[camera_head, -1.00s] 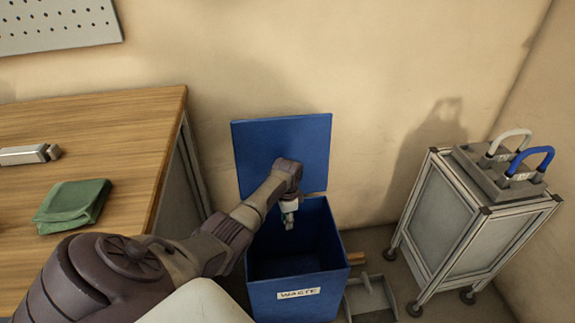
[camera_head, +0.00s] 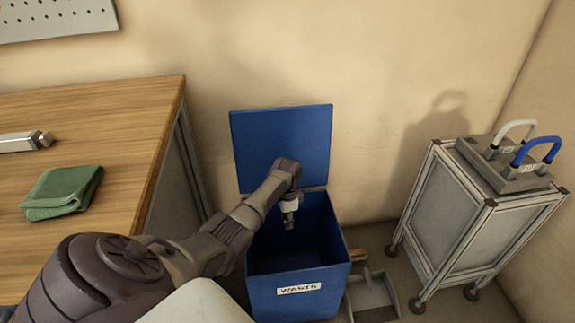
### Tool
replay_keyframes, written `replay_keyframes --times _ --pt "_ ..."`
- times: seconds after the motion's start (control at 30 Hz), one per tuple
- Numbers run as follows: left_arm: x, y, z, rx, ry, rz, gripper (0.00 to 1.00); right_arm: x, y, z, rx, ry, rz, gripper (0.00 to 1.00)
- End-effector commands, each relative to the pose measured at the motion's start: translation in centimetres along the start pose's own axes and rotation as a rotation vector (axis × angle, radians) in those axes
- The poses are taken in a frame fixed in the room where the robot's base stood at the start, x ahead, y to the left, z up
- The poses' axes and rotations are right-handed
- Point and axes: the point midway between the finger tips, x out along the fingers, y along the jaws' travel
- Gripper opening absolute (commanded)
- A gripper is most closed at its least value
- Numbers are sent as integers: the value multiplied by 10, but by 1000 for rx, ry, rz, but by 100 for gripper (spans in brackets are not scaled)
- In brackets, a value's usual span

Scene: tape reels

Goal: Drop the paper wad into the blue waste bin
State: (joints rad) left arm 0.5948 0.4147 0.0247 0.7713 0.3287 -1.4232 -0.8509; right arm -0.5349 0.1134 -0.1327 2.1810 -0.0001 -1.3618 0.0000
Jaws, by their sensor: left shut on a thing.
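The blue waste bin (camera_head: 318,285) stands on the floor in the lower middle, with a "WASTE" label on its front. Its lid (camera_head: 282,148) is open and stands up against the wall side. My left arm reaches in from the left, and my left gripper (camera_head: 289,222) points down over the bin's opening. The gripper is shut on the paper wad, which is too small and too covered by the fingers to make out clearly. My right gripper is not in view.
A wooden bench (camera_head: 125,130) on the left bears a folded green cloth (camera_head: 62,192) and a metal bar (camera_head: 20,142). A dustpan (camera_head: 372,295) lies right of the bin. A wheeled cart (camera_head: 455,225) with handled blocks stands further right.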

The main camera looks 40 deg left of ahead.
Motion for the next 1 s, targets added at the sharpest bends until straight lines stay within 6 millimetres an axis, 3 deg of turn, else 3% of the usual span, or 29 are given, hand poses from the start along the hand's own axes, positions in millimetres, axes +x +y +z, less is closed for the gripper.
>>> replay_keyframes --times 0.2,0.23,0.4,0.77,1.0 --pt "0 0 0 0 0 0 20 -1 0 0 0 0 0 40" --pt "0 0 0 0 0 0 34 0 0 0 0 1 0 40" --pt "0 0 0 0 0 0 59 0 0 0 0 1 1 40" --pt "-4 0 0 0 1 -1 59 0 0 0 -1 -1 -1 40" --pt "-44 -2 0 1 3 -6 59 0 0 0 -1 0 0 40"
